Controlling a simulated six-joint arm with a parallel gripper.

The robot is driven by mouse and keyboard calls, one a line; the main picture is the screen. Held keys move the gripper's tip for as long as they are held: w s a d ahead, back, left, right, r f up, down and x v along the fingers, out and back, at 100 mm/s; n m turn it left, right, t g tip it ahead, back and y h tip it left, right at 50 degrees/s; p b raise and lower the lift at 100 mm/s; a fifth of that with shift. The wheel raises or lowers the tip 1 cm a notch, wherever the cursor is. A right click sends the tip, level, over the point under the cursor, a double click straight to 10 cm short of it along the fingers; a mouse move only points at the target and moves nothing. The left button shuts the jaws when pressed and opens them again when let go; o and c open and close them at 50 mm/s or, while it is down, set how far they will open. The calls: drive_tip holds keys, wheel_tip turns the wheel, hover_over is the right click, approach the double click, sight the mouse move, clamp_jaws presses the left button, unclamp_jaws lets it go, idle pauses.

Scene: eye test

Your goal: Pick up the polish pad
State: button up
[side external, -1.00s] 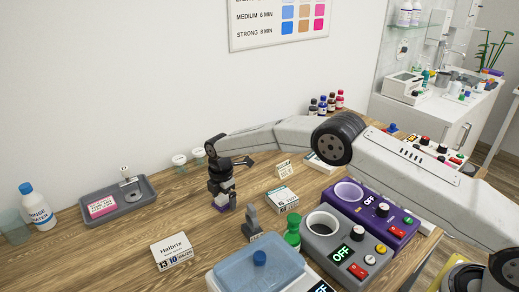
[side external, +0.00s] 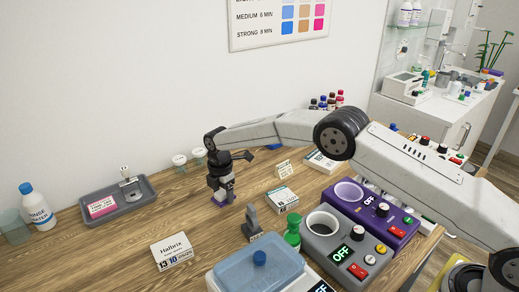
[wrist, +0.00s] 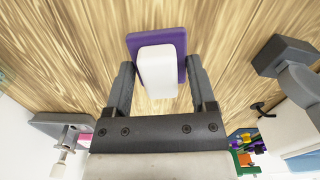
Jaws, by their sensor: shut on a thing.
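The polish pad (wrist: 176,42) has a flat purple plate and a white block on it, which fills most of the wrist view's upper middle. In the side view the purple of the pad (side external: 220,201) shows below my gripper (side external: 221,189). The two dark fingers of my gripper (wrist: 160,68) stand on either side of the pad and are shut on it. The fingers hide part of the pad in the side view. The pad appears a little above the wooden table, though the gap is hard to judge.
A small white box (side external: 281,199) and a grey stand (side external: 251,222) are right of the gripper. A grey tray (side external: 146,205) lies to the left, with a labelled card (side external: 171,251) nearer. Purple (side external: 397,241) and grey (side external: 326,254) heaters are at right. Wood around the gripper is clear.

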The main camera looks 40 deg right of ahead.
drive_tip(key=shift+r, duration=0.75)
drive_tip(key=s+d+r, duration=0.2)
drive_tip(key=s+r, duration=0.7)
drive_tip(key=s, duration=0.4)
drive_tip(key=shift+s+d+r, duration=0.3)
drive_tip(key=shift+s+d, duration=0.05)
drive_tip(key=shift+s, duration=0.05)
